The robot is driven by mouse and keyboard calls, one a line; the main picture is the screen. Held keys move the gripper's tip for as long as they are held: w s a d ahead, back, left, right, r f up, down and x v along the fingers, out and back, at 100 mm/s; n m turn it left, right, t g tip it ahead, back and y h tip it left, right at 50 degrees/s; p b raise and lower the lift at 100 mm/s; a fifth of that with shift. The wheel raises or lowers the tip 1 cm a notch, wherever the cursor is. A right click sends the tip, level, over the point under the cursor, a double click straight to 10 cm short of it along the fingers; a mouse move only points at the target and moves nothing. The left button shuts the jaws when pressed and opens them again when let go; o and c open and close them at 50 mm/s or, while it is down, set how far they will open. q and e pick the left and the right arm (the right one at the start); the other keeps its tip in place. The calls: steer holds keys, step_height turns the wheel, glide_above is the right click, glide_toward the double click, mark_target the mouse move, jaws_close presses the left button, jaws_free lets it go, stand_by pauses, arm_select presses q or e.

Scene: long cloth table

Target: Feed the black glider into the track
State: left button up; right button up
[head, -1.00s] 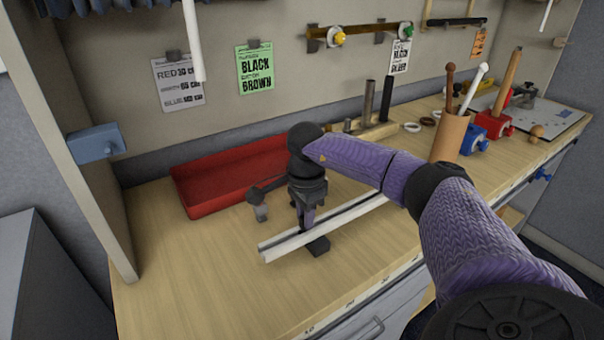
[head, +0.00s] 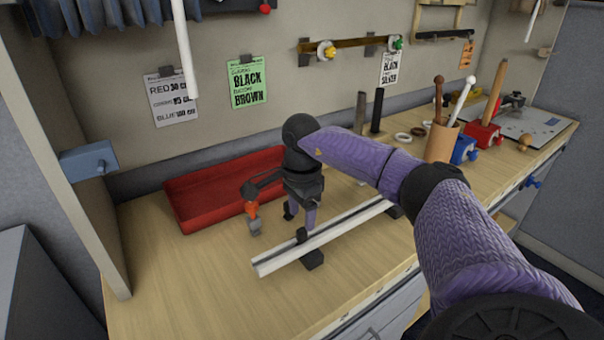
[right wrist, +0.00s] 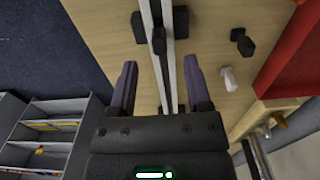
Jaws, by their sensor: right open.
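The pale track (head: 340,228) lies on the table with a dark slot along its top and a black foot under it near its left end. The black glider (head: 301,235) stands upright at the slot above that foot; it also shows on the track in the right wrist view (right wrist: 158,41). How deep it sits in the slot I cannot tell. My right gripper (head: 297,222) is above the track, just above the glider. My left gripper is out of view.
A red tray (head: 183,222) stands behind the track. A small grey piece (head: 255,228) with orange above it is left of the gripper. In the right wrist view, a white cylinder (right wrist: 228,78) and a black knobbed piece (right wrist: 242,42) stand beside the track. The table's front left is clear.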

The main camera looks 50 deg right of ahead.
mark_target(302, 229)
step_height(302, 229, up, 6)
steer(key=shift+p, duration=0.55)
